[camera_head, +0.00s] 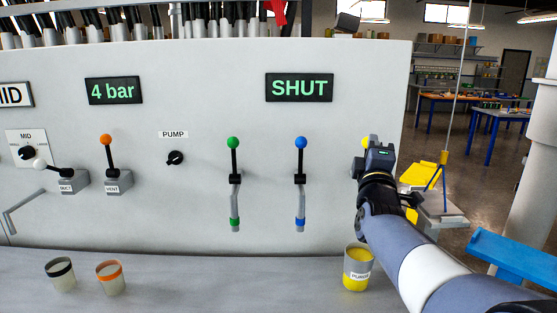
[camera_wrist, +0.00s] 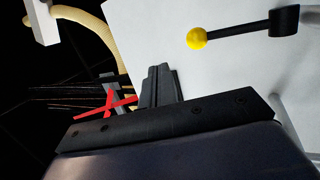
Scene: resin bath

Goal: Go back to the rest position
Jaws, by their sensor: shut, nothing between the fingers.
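My gripper (camera_head: 378,150) is at the right end of the white panel (camera_head: 200,210), in front of the yellow lever. In the wrist view its dark fingers (camera_wrist: 160,84) are together, with nothing between them. The lever's yellow knob (camera_wrist: 197,38) stands apart from the fingertips in that view, on a black rod. In the head view only part of the yellow knob (camera_head: 367,142) shows; my arm hides the rest of that lever.
A cup of yellow liquid (camera_head: 356,282) stands below my wrist. Green (camera_head: 233,143) and blue (camera_head: 301,143) levers point up to the left. Black-rimmed (camera_head: 60,283) and orange-rimmed (camera_head: 111,288) cups stand far left. The displays read "4 bar" (camera_head: 113,91) and "SHUT" (camera_head: 299,88).

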